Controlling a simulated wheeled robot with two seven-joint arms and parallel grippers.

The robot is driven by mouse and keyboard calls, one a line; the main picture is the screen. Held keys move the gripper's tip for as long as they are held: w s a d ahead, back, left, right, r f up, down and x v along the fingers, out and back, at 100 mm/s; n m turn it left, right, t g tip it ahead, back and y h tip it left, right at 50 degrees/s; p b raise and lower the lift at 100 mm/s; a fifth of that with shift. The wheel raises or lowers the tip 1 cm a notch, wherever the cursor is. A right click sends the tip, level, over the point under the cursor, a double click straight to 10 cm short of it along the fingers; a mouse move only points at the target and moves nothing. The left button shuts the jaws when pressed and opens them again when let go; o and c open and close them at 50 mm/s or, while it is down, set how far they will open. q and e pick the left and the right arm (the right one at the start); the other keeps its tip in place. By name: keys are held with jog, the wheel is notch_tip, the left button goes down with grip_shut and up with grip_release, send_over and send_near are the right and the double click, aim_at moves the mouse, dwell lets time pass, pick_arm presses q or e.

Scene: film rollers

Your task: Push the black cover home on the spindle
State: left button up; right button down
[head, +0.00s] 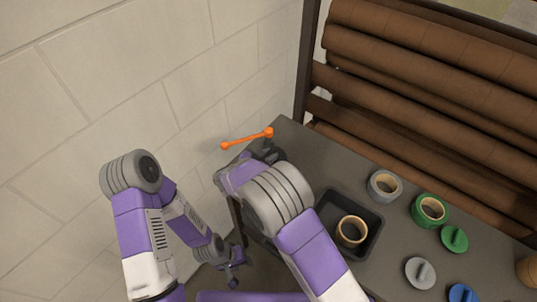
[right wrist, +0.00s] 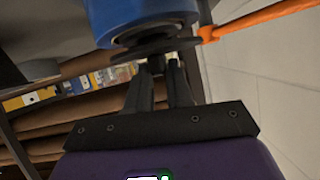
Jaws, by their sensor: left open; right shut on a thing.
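In the right wrist view, my right gripper (right wrist: 157,78) is shut on the small knob of the black cover (right wrist: 155,48), a dark flat disc. The disc lies against the end of a blue roll (right wrist: 140,20); whether it is fully seated I cannot tell. The spindle itself is hidden behind roll and cover. An orange rod (right wrist: 255,20) runs out beside the cover; in the head view the rod (head: 247,138) shows ball ends past the table corner. There, my right gripper (head: 268,155) is mostly hidden behind its wrist. My left gripper (head: 232,281) is open and empty, low beside the table.
A dark tray (head: 326,209) holds a tan-cored ring (head: 352,231). Right of it lie a grey roll (head: 378,183), a green roll (head: 430,221), and green (head: 455,238), grey (head: 420,272) and blue (head: 462,293) covers. A rack of brown rollers (head: 420,70) stands behind; a block wall (head: 180,70) is left.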

jog(key=shift+s+f+p, duration=0.1)
jog(key=shift+s+p, duration=0.05)
jog(key=shift+p, duration=0.5)
dwell(0.8)
jog(key=shift+s+f, duration=0.15)
jog(key=shift+f, duration=0.5)
dwell(1.3)
jog(key=c, duration=0.9)
grip_release()
jog(key=shift+f, duration=0.1)
jog(key=shift+c, duration=0.2)
jog(key=shift+o, duration=0.2)
jog(key=o, duration=0.4)
jog(key=shift+d, duration=0.1)
jog(key=shift+o, duration=0.2)
jog(key=shift+r+p, duration=3.25)
jog(key=shift+r, duration=0.5)
